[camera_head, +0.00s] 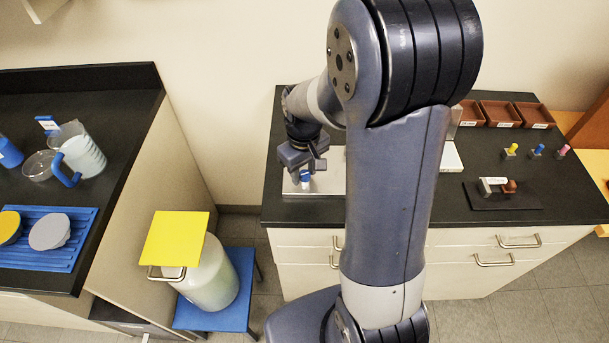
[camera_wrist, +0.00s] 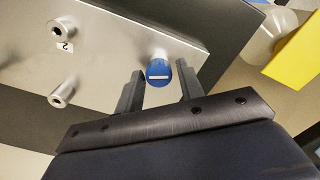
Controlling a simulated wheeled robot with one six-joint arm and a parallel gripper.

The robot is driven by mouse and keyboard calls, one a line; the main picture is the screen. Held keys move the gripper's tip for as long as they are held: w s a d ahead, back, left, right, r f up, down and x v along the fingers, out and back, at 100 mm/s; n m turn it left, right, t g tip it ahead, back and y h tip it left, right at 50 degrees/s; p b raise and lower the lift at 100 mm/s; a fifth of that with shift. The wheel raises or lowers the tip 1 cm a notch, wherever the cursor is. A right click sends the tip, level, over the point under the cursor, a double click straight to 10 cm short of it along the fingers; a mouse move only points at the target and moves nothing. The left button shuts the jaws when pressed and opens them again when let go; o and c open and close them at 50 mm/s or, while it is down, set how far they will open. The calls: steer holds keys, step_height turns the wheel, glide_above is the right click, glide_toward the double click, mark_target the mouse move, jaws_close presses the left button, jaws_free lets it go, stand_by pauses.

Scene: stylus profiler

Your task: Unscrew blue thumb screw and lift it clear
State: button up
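The blue thumb screw (camera_wrist: 159,72) has a round blue head with a white line across it and a pale shank below. It stands at one corner of a silver metal plate (camera_wrist: 105,50). My gripper (camera_wrist: 158,85) is open, with one finger on each side of the blue head and a gap visible on both sides. In the head view the blue screw (camera_head: 305,176) shows just below my gripper (camera_head: 305,170), over the plate on the black bench. My arm hides part of the plate there.
The plate carries two empty silver posts (camera_wrist: 60,97), one near a "2" label. The black bench (camera_head: 480,150) also holds brown trays (camera_head: 501,113), small coloured knobs (camera_head: 536,151) and a dark pad (camera_head: 490,200) on the right. A yellow board (camera_head: 176,238) is beyond the bench's left side.

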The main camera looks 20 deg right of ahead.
steer(key=shift+m, duration=0.9)
steer(key=m, duration=0.3)
steer(key=shift+m, duration=0.4)
steer(key=m, duration=0.5)
steer(key=shift+s, duration=0.15)
steer(key=shift+c, duration=0.2)
jaws_close()
stand_by(0.6)
